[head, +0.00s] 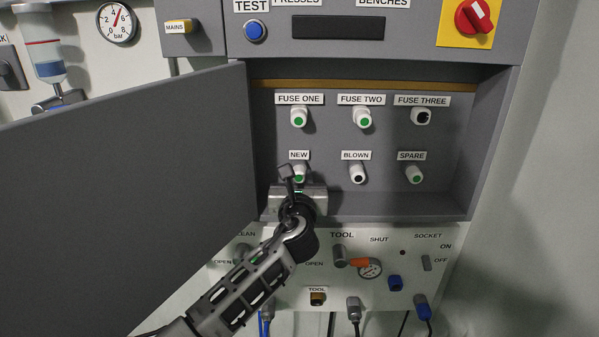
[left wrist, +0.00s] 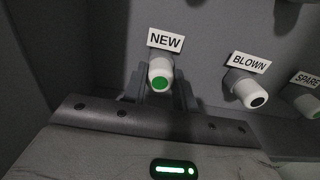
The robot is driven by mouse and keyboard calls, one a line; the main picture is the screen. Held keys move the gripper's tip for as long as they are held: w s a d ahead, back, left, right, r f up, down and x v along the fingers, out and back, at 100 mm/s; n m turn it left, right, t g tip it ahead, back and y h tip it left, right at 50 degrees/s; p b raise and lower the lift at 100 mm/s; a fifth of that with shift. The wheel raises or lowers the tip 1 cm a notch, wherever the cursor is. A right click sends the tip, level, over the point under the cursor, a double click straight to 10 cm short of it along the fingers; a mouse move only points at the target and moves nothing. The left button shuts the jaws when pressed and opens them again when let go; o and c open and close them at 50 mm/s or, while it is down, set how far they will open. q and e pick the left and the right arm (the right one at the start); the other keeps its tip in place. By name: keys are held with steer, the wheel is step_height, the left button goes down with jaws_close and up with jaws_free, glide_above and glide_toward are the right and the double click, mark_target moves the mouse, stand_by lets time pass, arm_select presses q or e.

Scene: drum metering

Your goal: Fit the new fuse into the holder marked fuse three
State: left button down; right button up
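The new fuse (head: 299,176), white with a green end, sits in the holder under the NEW label. It also shows in the left wrist view (left wrist: 160,74). My left gripper (head: 289,180) is in front of it and partly hides it. In the left wrist view, its grey fingers stand apart on either side of the fuse; I cannot tell whether they touch it. My right gripper is not in view.
Fuse one (head: 299,117) and fuse two (head: 362,117) show green ends. The blown holder (head: 357,174) has a black-centred piece, and the spare (head: 414,174) is green. The open grey cabinet door (head: 130,190) stands at the left. The tool panel (head: 440,285) lies below.

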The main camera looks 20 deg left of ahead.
mark_target(299, 178)
arm_select(q)
steer(key=shift+p+v, duration=1)
steer(key=shift+v, duration=0.55)
steer(key=shift+p+v, duration=0.8)
steer(key=shift+v, duration=0.65)
steer(key=shift+p+v, duration=1.1)
steer(key=shift+v, duration=0.95)
